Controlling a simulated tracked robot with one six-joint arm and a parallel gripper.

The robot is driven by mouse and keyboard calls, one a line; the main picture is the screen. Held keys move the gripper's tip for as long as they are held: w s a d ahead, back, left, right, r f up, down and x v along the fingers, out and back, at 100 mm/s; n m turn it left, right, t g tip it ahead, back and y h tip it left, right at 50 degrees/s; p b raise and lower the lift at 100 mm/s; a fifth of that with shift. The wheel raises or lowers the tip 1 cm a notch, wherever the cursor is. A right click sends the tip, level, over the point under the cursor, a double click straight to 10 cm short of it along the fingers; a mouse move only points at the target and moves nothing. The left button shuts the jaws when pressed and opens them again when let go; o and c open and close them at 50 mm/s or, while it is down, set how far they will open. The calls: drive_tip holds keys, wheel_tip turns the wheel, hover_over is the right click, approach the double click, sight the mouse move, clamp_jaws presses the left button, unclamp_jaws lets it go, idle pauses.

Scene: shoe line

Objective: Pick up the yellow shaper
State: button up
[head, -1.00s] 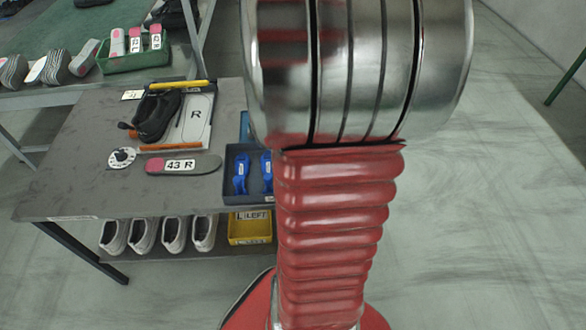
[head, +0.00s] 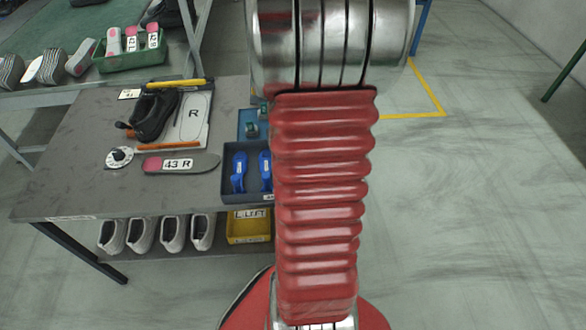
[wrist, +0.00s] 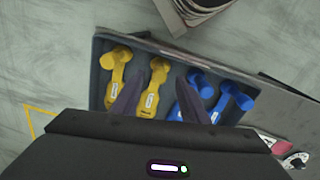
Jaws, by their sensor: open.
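In the wrist view, two yellow shapers lie side by side in a dark tray (wrist: 97,91): a left one (wrist: 116,75) and a right one (wrist: 153,85). My gripper (wrist: 159,77) is open and empty. Its two dark fingers point at the tray, one on each side of the right yellow shaper in the picture; I cannot tell how far above it they are. In the head view the tray (head: 235,197) sits at the table's right edge. My red-sleeved arm hides the yellow shapers there, and my gripper is out of sight.
Two blue shapers (wrist: 190,96) lie beside the yellow ones in the same tray. The table (head: 85,180) also holds a black shoe (head: 152,115), a 43 R insole (head: 180,164) and a round dial (head: 119,157). A yellow bin (head: 248,228) stands on the shelf below.

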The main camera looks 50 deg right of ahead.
drive_tip(key=shift+f, duration=0.15)
drive_tip(key=shift+d+f, duration=0.15)
drive_tip(key=shift+f, duration=2.3)
clamp_jaws()
